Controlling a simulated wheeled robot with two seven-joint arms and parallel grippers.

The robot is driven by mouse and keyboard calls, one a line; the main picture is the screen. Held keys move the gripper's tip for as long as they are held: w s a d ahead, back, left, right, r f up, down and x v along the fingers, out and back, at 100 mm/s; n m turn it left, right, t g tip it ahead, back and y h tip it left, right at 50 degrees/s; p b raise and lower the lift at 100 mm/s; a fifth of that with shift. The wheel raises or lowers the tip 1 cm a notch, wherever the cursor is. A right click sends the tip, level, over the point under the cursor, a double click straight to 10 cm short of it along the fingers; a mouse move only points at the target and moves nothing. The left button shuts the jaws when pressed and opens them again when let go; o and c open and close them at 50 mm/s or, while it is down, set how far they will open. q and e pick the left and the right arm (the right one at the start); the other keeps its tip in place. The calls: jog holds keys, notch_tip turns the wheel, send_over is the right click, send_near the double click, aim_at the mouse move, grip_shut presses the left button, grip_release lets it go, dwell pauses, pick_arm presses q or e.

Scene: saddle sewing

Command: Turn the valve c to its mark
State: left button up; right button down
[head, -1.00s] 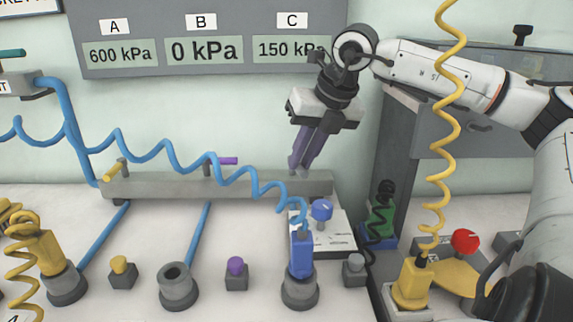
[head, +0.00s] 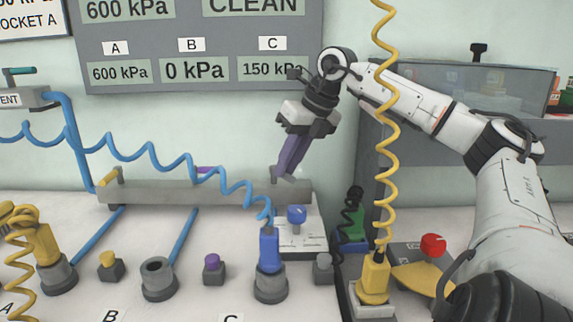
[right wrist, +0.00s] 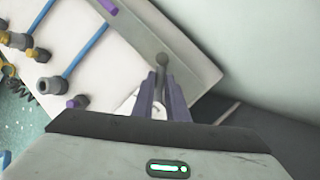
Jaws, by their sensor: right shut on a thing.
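My right gripper (head: 283,172) points down at the right end of the grey manifold bar (head: 150,192). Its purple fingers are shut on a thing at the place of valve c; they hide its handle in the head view. Valve A's yellow lever (head: 112,176) and valve B's purple lever (head: 205,170) show further left on the bar. The C readout (head: 272,69) shows 150 kPa. My left gripper is not in view.
A blue coiled hose (head: 185,168) runs to a blue connector (head: 269,250) in front of the bar. A blue knob (head: 297,214) stands close below my right gripper. A yellow coiled hose (head: 388,130) hangs in front of my right arm. A red knob (head: 432,245) is at right.

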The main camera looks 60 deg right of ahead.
jog(key=c, duration=1.7)
grip_release()
jog(key=shift+c, duration=0.2)
jog(key=v, duration=1)
jog(key=shift+r+p, duration=0.2)
jog(key=shift+p, duration=0.2)
jog(key=shift+s, duration=0.1)
